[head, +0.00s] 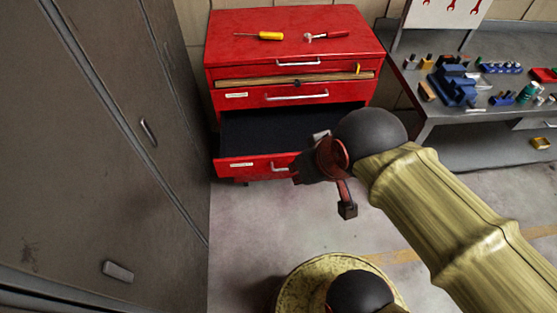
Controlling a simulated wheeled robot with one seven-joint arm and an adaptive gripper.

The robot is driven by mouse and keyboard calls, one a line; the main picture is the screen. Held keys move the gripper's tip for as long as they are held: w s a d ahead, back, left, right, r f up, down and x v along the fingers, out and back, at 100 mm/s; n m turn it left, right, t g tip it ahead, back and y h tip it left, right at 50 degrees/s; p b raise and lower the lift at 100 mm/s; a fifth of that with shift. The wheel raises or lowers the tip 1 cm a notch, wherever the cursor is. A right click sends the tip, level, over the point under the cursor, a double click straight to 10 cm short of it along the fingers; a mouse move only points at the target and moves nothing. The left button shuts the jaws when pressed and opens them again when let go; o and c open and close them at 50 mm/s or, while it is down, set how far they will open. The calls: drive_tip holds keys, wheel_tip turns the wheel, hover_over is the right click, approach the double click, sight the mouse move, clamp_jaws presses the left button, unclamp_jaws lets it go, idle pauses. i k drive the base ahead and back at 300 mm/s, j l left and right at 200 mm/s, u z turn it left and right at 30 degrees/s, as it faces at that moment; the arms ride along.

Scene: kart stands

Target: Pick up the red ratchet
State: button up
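The red ratchet (332,35) lies flat on top of the red tool chest (235,49), near the middle right. Its silver head points left and its red handle points right. My gripper (303,168) is at the end of my arm, low in front of the chest. In the picture it overlaps the front of the chest's open drawer, well below the ratchet and apart from it. Its fingers are dark and small and partly hidden by the wrist, so I cannot tell whether they are open or shut.
A yellow screwdriver (258,35) lies left of the ratchet. The chest's lower drawer (250,135) is pulled out and looks empty. A grey cabinet (90,130) stands close on the left. A metal workbench (413,98) with blue tools and small items stands on the right.

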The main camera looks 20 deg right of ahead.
sight(308, 37)
drive_tip(key=i+l, duration=0.25)
drive_tip(key=l, duration=0.2)
drive_tip(key=i+l, duration=0.25)
drive_tip(key=l, duration=0.15)
drive_tip(key=i+l, duration=0.2)
drive_tip(key=l, duration=0.25)
